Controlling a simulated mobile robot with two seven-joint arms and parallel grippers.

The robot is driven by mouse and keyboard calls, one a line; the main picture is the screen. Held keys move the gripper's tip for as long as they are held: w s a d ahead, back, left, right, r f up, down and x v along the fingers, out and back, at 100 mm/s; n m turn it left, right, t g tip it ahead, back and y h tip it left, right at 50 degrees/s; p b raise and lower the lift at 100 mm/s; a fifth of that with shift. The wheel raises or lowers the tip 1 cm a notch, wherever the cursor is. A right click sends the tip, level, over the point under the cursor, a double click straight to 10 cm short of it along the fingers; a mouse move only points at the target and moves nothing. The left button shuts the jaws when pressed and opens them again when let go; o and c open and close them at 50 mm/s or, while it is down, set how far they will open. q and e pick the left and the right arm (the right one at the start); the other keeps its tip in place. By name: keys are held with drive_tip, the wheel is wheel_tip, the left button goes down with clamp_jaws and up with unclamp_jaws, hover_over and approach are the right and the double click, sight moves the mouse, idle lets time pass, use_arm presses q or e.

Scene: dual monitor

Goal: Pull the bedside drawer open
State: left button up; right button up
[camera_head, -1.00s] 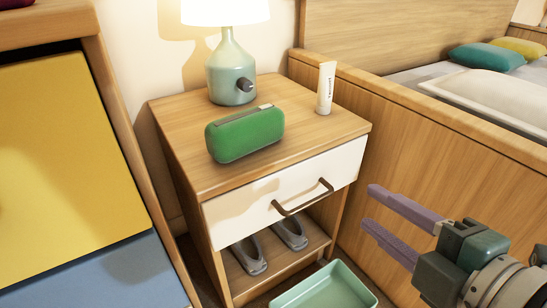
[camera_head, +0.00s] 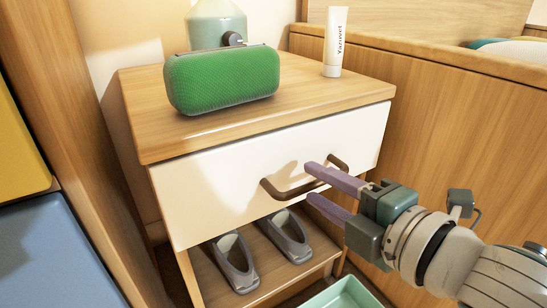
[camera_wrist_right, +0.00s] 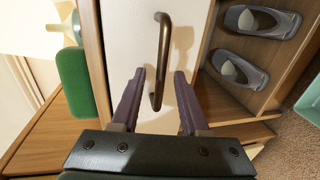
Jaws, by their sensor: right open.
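The bedside table has a white drawer front (camera_head: 215,197) with a dark bronze bar handle (camera_head: 287,193). The drawer looks shut. The drawer front (camera_wrist_right: 134,40) and handle (camera_wrist_right: 162,55) also show in the right wrist view. My right gripper (camera_head: 308,182) is open in front of the handle, its purple fingers one above the other in the head view. In the wrist view the right gripper (camera_wrist_right: 160,75) has the handle's near end between its fingers, with space on both sides. Contact cannot be seen. My left gripper is not in view.
A green speaker (camera_head: 222,79), a lamp (camera_head: 215,27) and a white tube (camera_head: 335,42) stand on the tabletop. Grey shoes (camera_head: 234,262) sit on the shelf below the drawer. A mint tray (camera_head: 345,294) lies on the floor. The wooden bed side (camera_head: 455,150) is close on the right.

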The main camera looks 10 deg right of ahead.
drive_tip(key=shift+x, duration=0.85)
drive_tip(key=shift+c, duration=0.4)
clamp_jaws()
idle(0.4)
